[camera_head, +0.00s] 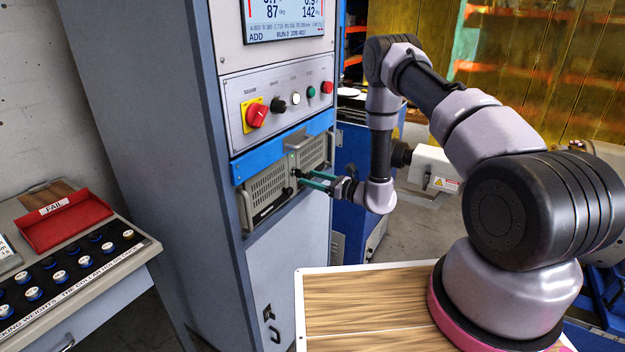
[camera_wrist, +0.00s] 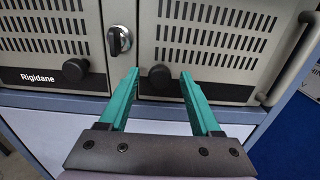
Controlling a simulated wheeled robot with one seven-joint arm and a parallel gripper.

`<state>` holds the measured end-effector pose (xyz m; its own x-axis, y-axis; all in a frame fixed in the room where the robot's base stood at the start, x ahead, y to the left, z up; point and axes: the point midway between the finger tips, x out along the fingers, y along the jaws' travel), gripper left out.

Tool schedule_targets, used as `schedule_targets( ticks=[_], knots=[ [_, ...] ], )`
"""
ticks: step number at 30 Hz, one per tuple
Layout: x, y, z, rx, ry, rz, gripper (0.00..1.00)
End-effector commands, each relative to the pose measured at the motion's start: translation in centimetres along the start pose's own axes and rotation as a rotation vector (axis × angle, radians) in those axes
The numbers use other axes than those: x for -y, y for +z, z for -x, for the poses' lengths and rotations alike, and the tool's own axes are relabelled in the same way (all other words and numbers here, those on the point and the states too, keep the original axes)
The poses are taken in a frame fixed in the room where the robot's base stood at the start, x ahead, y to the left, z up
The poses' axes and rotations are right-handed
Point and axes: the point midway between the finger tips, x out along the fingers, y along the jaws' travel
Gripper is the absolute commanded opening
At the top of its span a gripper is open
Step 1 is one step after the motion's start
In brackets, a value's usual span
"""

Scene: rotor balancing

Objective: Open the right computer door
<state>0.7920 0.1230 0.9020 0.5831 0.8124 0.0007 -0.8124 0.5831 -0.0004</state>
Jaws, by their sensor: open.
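The computer is a beige unit with two slotted doors side by side. The right computer door (camera_wrist: 215,50) is shut in the wrist view and carries a round black knob (camera_wrist: 160,77). The left door (camera_wrist: 45,45), marked Rigidane, is also shut and has its own black knob (camera_wrist: 75,70). A metal key lock (camera_wrist: 119,40) sits at the seam between them. In the head view the right door (camera_head: 313,152) is partly behind my fingers. My gripper (camera_wrist: 160,74) is open, its green fingertips on either side of the right knob. I cannot tell whether they touch it. The gripper also shows in the head view (camera_head: 298,178).
A metal handle (camera_wrist: 292,58) stands out at the computer's right edge. Above the computer are a red rotary switch (camera_head: 257,115), buttons and a screen (camera_head: 283,18). A weights console (camera_head: 75,265) with a red FAIL tray (camera_head: 65,220) stands at left. A wood-topped surface (camera_head: 365,305) lies in front.

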Motion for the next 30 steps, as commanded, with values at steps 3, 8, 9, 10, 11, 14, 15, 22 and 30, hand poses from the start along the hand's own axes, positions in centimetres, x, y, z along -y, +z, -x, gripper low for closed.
schedule_targets(
  ticks=[3, 8, 9, 10, 11, 14, 15, 22, 30],
  knots=[
    [-0.01, -0.01, -0.13, 0.0, 0.0, 0.0, 0.65],
    [-0.01, -0.01, -0.11, 0.0, 0.0, 0.0, 0.61],
    [-0.01, -0.01, -0.1, 0.0, 0.0, 0.0, 0.46],
    [-0.01, -0.01, -0.1, 0.0, 0.0, 0.0, 0.34],
    [-0.01, -0.01, -0.1, 0.0, 0.0, 0.0, 0.23],
    [0.0, -0.01, -0.09, 0.0, 0.0, 0.0, 0.0],
    [0.0, -0.01, -0.09, 0.0, 0.0, 0.0, 0.0],
    [0.0, -0.01, -0.08, 0.0, 0.0, 0.0, 0.0],
    [0.01, -0.01, -0.07, 0.0, -0.001, 0.0, 0.0]
  ],
)
